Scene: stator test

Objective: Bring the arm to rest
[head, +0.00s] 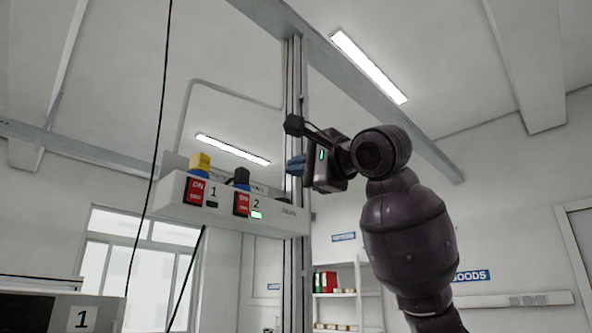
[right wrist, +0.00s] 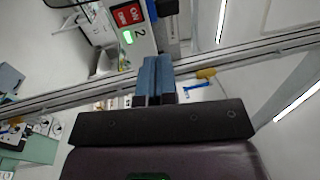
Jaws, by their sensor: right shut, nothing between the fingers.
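My right arm is raised in the head view, with its gripper (head: 296,165) beside the right end of a white switch box (head: 263,222). The blue fingers are together and hold nothing. In the right wrist view the gripper (right wrist: 153,75) shows its two blue fingers side by side, pointing toward the box (right wrist: 145,42). I cannot tell whether the fingers touch the box. My left gripper is not in view.
The box carries red switches numbered 1 (head: 195,190) and 2 (head: 241,203), and a green light is lit by 2. A metal post (head: 294,80) rises behind the gripper. Black cables hang at the left. Shelves with binders (head: 325,282) stand behind.

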